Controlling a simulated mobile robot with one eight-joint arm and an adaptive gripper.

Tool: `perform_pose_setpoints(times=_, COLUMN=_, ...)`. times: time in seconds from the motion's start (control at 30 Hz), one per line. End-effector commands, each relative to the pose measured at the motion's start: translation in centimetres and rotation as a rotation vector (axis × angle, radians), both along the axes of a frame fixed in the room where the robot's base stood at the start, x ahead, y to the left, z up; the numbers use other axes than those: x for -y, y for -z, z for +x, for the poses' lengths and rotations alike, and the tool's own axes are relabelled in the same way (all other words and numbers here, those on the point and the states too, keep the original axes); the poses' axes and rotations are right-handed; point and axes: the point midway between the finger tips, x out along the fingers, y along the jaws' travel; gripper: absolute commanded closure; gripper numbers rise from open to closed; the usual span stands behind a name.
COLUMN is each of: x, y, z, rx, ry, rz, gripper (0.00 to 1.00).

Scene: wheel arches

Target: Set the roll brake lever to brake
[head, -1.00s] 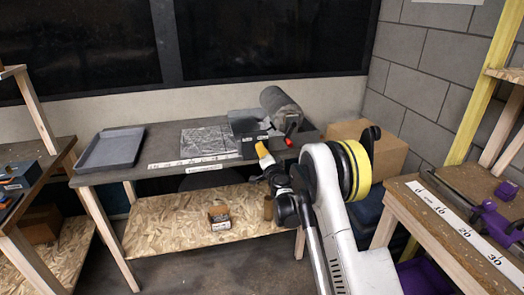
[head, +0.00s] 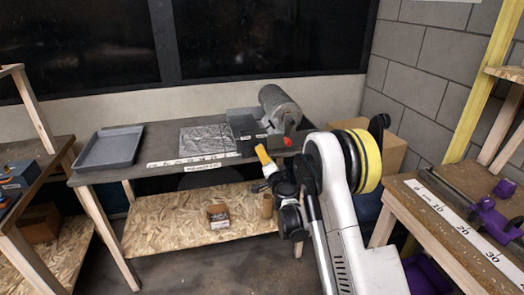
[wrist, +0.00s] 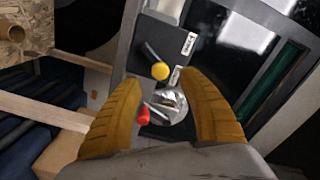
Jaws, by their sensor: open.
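The roll holder (head: 280,107) with a grey roll stands at the right end of the back bench in the head view. A red-tipped lever (head: 288,141) shows at its front, partly behind my arm. In the wrist view the red knob (wrist: 143,115) lies between my fingers, close to the left one, beside a shiny round part (wrist: 170,104). A yellow knob (wrist: 160,71) sits further off on a dark block with white labels. Which knob is the brake lever's, and its setting, I cannot tell. My gripper (head: 263,157), with yellow fingers (wrist: 165,98), is open and empty in front of the bench.
A grey tray (head: 110,147) and a foil sheet (head: 207,139) lie on the bench left of the roll holder. A small carton (head: 218,215) stands on the lower shelf. A cardboard box (head: 388,151) is behind my arm. A side bench (head: 455,230) with a ruler is at right.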

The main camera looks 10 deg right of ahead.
Motion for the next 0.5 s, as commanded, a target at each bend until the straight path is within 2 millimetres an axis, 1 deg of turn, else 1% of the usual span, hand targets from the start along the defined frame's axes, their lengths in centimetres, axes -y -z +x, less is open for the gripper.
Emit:
perform_pose_setpoints(times=0.03, x=0.0, y=0.0, z=-1.2, rx=0.000, ry=0.000, rz=0.000, gripper=0.52)
perform_pose_setpoints(times=0.1, x=0.0, y=0.0, z=-2.7, rx=0.001, ry=0.001, rz=0.000, gripper=0.52)
perform_pose_setpoints(times=0.2, x=0.0, y=0.0, z=-4.5, rx=0.001, ry=0.001, rz=0.000, gripper=0.52)
perform_pose_setpoints(times=0.33, x=0.1, y=0.0, z=-5.9, rx=0.000, ry=0.001, rz=0.000, gripper=0.52)
perform_pose_setpoints(times=0.5, x=0.1, y=0.0, z=-6.5, rx=0.000, ry=0.001, rz=0.000, gripper=0.52)
